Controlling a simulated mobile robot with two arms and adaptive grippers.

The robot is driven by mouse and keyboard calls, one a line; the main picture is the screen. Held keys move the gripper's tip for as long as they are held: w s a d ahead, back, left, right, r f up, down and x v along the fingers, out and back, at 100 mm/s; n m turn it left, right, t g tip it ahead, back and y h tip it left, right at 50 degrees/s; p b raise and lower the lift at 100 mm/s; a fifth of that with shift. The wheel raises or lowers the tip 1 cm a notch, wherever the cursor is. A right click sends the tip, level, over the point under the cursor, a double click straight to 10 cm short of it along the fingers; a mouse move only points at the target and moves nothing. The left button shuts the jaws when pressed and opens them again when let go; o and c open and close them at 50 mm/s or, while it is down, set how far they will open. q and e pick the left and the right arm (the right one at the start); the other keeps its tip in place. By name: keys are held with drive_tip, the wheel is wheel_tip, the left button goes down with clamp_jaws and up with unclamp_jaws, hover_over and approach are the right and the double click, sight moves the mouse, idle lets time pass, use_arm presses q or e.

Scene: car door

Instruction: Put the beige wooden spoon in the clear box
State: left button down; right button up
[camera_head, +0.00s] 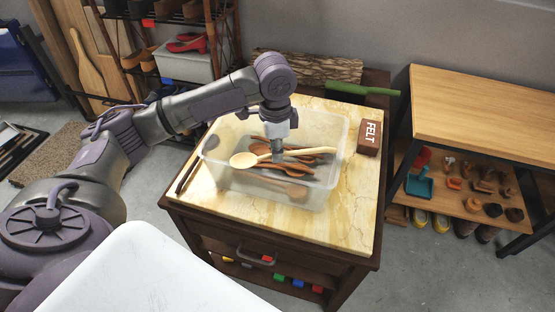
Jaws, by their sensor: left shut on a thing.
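The beige wooden spoon (247,159) shows in the head view at the clear box. Its bowl points left and its handle runs right across the box opening. My left gripper (277,156) points down over the box and is shut on the spoon near the middle of its length. The clear box (225,179) stands on the marble-topped cabinet. Several dark brown wooden spoons lie inside it below the beige spoon. I cannot tell whether the beige spoon is above the rim or a little inside it. My right gripper is not in view.
A brown block marked FELT (369,137) sits right of the box on the cabinet top (345,215). A green long-handled item (362,88) and a log (308,67) lie behind. A wooden bench (485,110) stands at right. A shelf rack (170,45) stands at back left.

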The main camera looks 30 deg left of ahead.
use_arm(q)
drive_tip(key=w+a+f+m, duration=0.3)
drive_tip(key=a+m, duration=0.2)
approach(266, 168)
drive_tip(key=shift+s+d+f+b, duration=0.2)
drive_tip(key=shift+s+d, duration=0.2)
drive_tip(key=shift+s, duration=0.15)
drive_tip(key=shift+s+d+f+b, duration=0.15)
drive_tip(key=shift+s+d+f, duration=0.15)
drive_tip(key=shift+s, duration=0.2)
drive_tip(key=shift+f, duration=2.7)
drive_tip(key=shift+f, duration=0.15)
drive_tip(key=c, duration=1.2)
unclamp_jaws()
drive_tip(key=shift+o, duration=0.2)
wheel_tip(266, 168, up, 12)
